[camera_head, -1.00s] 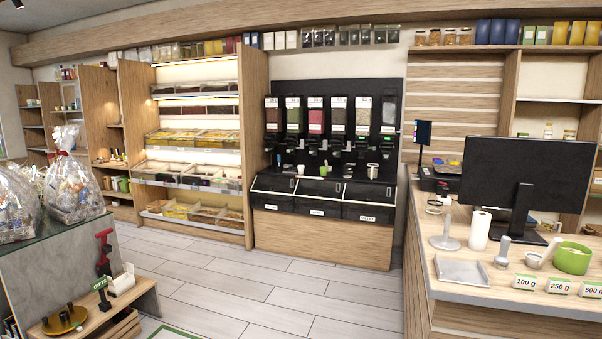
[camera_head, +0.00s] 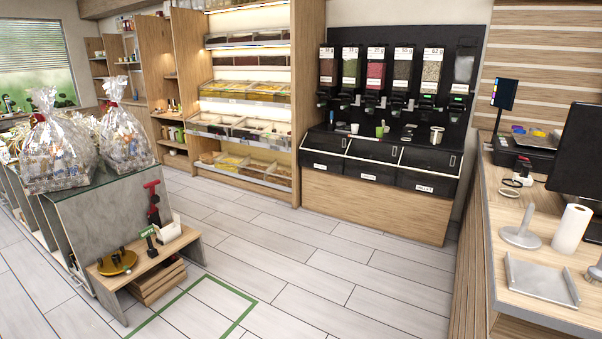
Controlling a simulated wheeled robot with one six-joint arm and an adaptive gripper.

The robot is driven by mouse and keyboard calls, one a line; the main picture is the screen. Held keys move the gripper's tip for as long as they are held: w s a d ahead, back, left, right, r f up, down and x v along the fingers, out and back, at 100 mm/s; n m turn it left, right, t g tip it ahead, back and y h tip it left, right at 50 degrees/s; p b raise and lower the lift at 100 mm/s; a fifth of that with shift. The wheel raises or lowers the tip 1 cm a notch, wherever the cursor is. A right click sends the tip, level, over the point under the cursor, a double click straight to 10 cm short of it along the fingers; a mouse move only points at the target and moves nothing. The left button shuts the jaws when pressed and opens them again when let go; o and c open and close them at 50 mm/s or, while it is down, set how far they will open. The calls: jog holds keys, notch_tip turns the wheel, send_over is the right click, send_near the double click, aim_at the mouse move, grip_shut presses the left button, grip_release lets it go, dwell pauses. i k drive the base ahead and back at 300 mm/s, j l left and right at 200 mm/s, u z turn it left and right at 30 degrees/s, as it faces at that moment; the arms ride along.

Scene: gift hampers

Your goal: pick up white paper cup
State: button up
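A small white cup (camera_head: 354,128) stands on the ledge of the black dispenser unit, beside a small green cup (camera_head: 379,131). It is far off and small, so I cannot tell whether it is paper. A metal-looking mug (camera_head: 437,135) stands further right on the same ledge. My gripper is not in view.
The dispenser unit (camera_head: 376,207) stands against the back wall. A counter (camera_head: 490,230) with a paper roll (camera_head: 572,229) and a monitor is at right. A low display with wrapped hampers (camera_head: 126,143) is at left. The tiled floor (camera_head: 290,250) between is clear.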

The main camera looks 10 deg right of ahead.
aim_at(355, 127)
jog(key=i, duration=5.2)
jog(key=i+z, duration=0.1)
jog(key=i, duration=0.9)
jog(key=i+j, duration=0.15)
jog(key=i, duration=0.8)
jog(key=l+z, duration=0.05)
